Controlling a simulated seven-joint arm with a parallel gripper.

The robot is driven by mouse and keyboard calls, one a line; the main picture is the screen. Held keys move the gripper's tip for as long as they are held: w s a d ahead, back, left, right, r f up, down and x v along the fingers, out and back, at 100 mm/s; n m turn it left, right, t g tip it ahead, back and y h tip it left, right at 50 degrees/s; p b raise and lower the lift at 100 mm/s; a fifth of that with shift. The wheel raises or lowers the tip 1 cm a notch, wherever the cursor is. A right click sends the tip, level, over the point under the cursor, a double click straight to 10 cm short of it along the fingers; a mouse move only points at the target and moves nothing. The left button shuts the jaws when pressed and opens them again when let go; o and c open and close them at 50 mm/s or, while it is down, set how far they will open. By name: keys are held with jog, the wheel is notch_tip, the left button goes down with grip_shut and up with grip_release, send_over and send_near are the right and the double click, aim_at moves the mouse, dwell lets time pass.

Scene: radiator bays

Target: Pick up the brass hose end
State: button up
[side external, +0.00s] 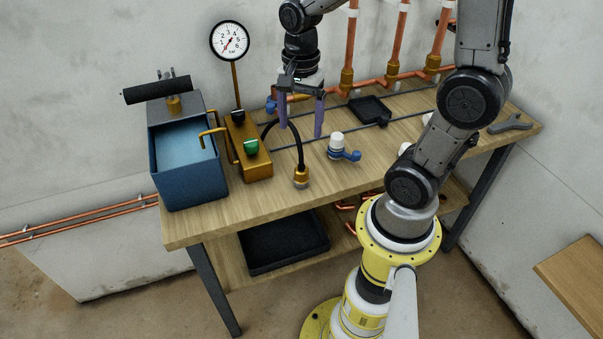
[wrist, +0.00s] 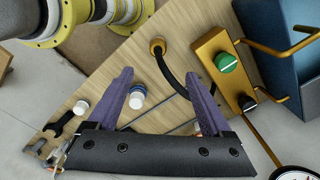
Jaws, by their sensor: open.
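The brass hose end (side external: 301,177) stands on the wooden bench at the free end of a black hose (side external: 299,141). The hose arches from the brass pump block (side external: 248,155) with the green knob. In the wrist view the brass hose end (wrist: 157,45) is beyond the fingertips, at top centre, and the hose (wrist: 171,76) runs down from it toward the right finger. My gripper (side external: 301,132) is open and empty, with purple fingers pointing down above the bench, behind the hose end in the side view. The gripper also shows in the wrist view (wrist: 159,78).
A blue water tank (side external: 187,165) stands left of the pump block, with a pressure gauge (side external: 230,41) on a stem behind. A white-capped valve with a blue lever (side external: 339,147) is right of the hose end. Copper pipes (side external: 396,45) rise at the back. The front bench edge is clear.

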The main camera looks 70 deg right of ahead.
aim_at(301, 168)
notch_tip(301, 168, down, 9)
jog(key=shift+s+d+r, duration=0.1)
jog(key=shift+d, duration=0.05)
jog(key=shift+s+a+f, duration=0.1)
jog(key=shift+f, duration=1.25)
jog(key=shift+a+f, duration=0.1)
jog(key=shift+f, duration=1.2)
jog(key=c, duration=1.1)
jog(key=shift+c, duration=0.2)
jog(key=shift+r, duration=0.15)
